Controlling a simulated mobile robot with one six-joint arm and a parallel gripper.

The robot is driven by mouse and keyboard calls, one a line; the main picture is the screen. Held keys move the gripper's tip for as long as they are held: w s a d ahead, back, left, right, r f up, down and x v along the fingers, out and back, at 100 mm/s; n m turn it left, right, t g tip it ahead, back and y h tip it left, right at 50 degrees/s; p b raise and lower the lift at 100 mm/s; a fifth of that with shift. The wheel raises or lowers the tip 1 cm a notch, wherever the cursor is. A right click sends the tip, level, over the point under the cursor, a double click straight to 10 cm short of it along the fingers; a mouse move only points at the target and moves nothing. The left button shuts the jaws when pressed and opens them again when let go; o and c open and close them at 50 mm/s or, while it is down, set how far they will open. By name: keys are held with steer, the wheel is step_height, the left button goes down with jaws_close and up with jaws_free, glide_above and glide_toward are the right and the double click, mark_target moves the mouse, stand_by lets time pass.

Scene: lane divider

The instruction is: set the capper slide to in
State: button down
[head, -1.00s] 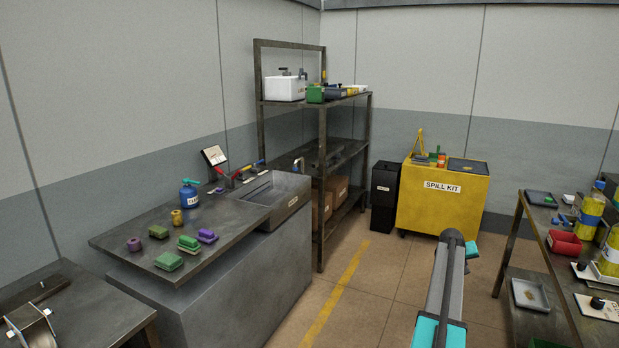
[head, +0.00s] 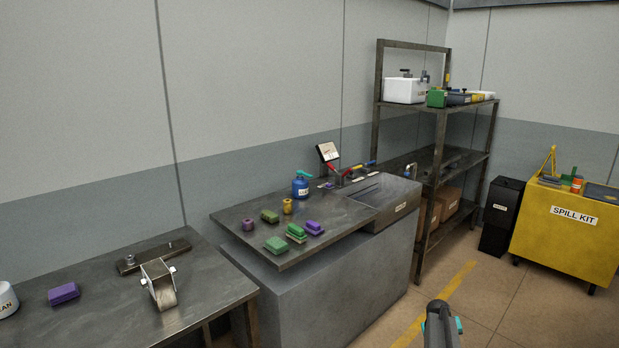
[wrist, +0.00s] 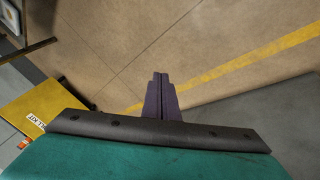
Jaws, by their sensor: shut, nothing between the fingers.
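No part that I can name for certain as the capper slide shows in these frames. A dark flat bar with small knobs (head: 153,256) lies on the left bench, behind a metal bracket with a roller (head: 161,285); I cannot tell whether either belongs to the capper. My gripper (wrist: 162,82) shows in the wrist view, with its dark fingers together and empty. It is above the bare floor, apart from the benches. In the head view only part of my arm shows at the bottom edge.
The left bench (head: 215,285) also carries a purple block (head: 64,293). The middle counter (head: 345,212) holds several coloured blocks and a blue bottle (head: 300,187). A rack (head: 437,150) and yellow spill kit bin (head: 570,240) stand beyond. Floor (head: 480,310) is open at lower right.

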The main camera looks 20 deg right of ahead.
steer(key=s+a+f+n+y, duration=0.1)
steer(key=a+f, duration=0.4)
steer(key=a, duration=0.5)
steer(key=a+f+n+y, duration=0.1)
steer(key=a+f, duration=0.3)
steer(key=a, duration=0.6)
steer(key=s+a+f+n+g, duration=0.1)
steer(key=s+a+f, duration=0.15)
steer(key=a, duration=0.35)
steer(key=s+a+f+g+y, duration=0.1)
steer(key=s+a+f, duration=0.1)
steer(key=s+a, duration=0.3)
steer(key=s+a+f+n+g, duration=0.1)
steer(key=s+a+f, duration=0.1)
steer(key=a, duration=0.5)
steer(key=s+a+f+n+g, duration=0.1)
steer(key=s+a+f+g, duration=0.15)
steer(key=s+a, duration=0.85)
steer(key=s+a+r+g+y, duration=0.1)
steer(key=s+a, duration=0.1)
steer(key=s, duration=0.5)
steer(key=s+a+r+g, duration=0.1)
steer(key=s+a+r, duration=0.1)
steer(key=s, duration=0.6)
steer(key=shift+s+r+m+y, duration=0.15)
steer(key=shift+m+y, duration=0.25)
steer(key=c, duration=1.8)
jaws_free()
steer(key=shift+o, duration=0.2)
